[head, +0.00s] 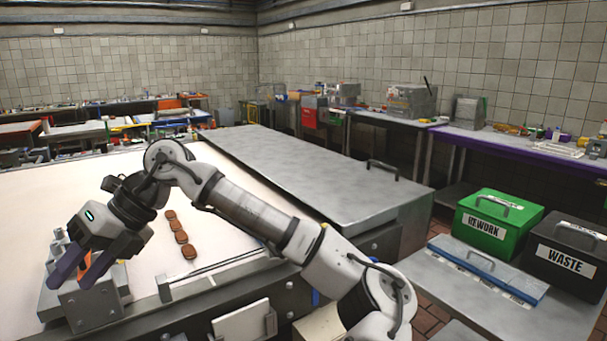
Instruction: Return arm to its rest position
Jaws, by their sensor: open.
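My gripper (72,283) is at the lower left of the head view, with its two purple-grey fingers pointing down and spread apart. It is in front of a grey metal fixture (112,302) with an orange part (85,305), at the near edge of the white work surface. I cannot tell whether the fingers touch the fixture or the orange part. My arm reaches across from the lower right, bent at a raised elbow.
A grey metal cover or table (290,165) with a black handle lies right of the white surface. A green REWORK box (498,236), a black WASTE box (565,262) and a blue flat case (488,262) stand at right. Cluttered benches line the back walls.

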